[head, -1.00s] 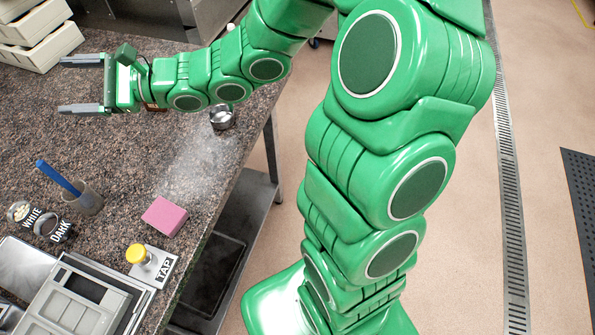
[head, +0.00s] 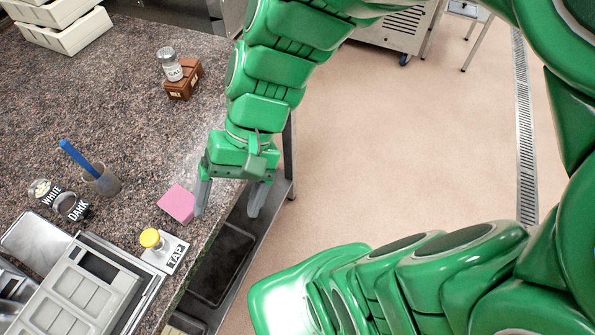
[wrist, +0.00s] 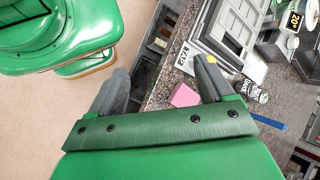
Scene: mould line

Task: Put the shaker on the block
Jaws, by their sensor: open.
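The shaker (head: 170,66), a clear jar with a grey cap and a label starting "SAL", stands upright at the upper left of the counter in the head view.
A cup with a blue-handled tool (head: 104,182), WHITE and DARK labelled pieces (head: 73,207), a yellow knob on a TAP plate (head: 151,238) and a grey mould tray (head: 58,306) are at the left. Cream bins (head: 70,36) stand at the back. The counter's middle is clear.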

